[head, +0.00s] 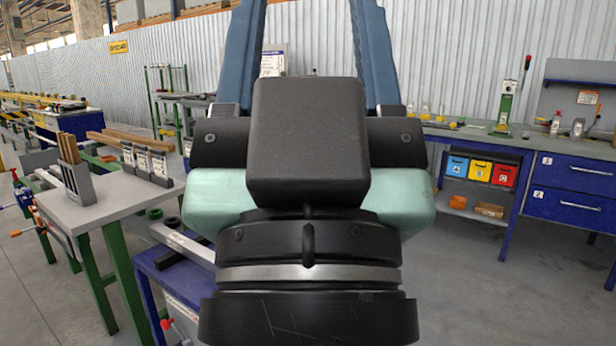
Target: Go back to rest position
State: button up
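My gripper (308,35) fills the middle of the head view, seen from behind its black and pale green body. Its two blue fingers stand wide apart and run up past the top edge, so their tips are out of view. Nothing shows between the visible parts of the fingers except the wall and a white notice behind. The gripper is large and close to the camera, and it hides the middle of the scene.
A grey table (105,204) on green legs stands at the left with a block holder (78,186). A blue-framed table (172,280) lies low, partly behind my gripper. A blue workbench (570,190) with coloured bins stands at the right. Bare floor (480,290) shows at lower right.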

notch_tip(320, 180, up, 21)
jog(key=p, duration=1.8)
jog(key=shift+f, duration=0.15)
jog(key=shift+c, duration=0.2)
